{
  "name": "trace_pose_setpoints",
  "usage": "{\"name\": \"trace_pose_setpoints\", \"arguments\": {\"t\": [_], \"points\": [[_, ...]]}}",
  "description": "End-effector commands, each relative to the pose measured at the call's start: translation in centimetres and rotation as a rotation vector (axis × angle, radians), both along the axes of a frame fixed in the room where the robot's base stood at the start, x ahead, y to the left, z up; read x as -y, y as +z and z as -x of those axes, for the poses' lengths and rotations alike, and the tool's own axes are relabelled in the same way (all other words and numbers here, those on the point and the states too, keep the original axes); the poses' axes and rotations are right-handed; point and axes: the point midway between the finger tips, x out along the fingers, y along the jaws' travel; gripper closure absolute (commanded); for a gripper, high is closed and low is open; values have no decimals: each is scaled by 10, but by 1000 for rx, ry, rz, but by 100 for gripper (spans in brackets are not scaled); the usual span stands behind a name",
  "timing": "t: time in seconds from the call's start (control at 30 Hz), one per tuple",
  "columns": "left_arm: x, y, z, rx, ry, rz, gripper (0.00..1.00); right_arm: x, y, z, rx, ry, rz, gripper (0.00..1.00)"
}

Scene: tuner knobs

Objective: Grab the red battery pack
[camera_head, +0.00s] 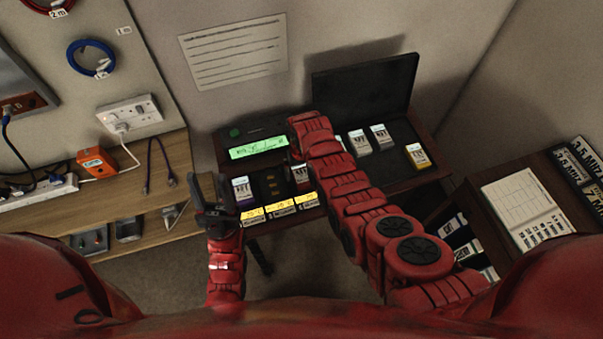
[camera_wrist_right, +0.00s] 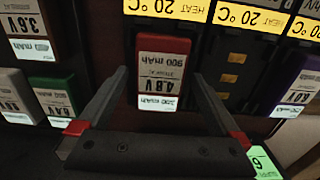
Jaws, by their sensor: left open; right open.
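The red battery pack (camera_wrist_right: 163,62) is seen upside down in the right wrist view, with a white label reading 4.8 V and 900 mAh. It sits in a dark charger bay under a yellow 20 °C display. My right gripper (camera_wrist_right: 160,76) is open, its fingers on either side of the pack with visible gaps; contact does not show. In the head view the pack (camera_head: 301,173) is partly hidden beside my right arm, and my right gripper is hidden. My left gripper (camera_head: 213,196) is open and empty, left of the charger.
A purple pack (camera_head: 243,187) sits in the left bay; the middle bay (camera_head: 271,186) is empty. Green (camera_wrist_right: 54,97) and dark red (camera_wrist_right: 28,22) packs lie near my right gripper. An open black case (camera_head: 365,80) stands behind more packs. A wooden bench (camera_head: 150,222) is at left.

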Motion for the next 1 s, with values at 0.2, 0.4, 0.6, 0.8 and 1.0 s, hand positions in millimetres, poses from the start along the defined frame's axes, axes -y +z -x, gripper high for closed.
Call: {"name": "trace_pose_setpoints", "arguments": {"t": [0.2,0.4,0.6,0.8,1.0], "points": [[0,0,0,0,0,0,50,0,0,0,1,0,0,4],[0,0,0,0,0,0,50,0,0,0,1,0,0,40],[0,0,0,0,0,0,50,0,0,0,1,0,0,76],[0,0,0,0,0,0,50,0,0,-1,1,0,0,92],[0,-1,0,0,0,0,50,0,1,-1,3,0,-1,92]]}}
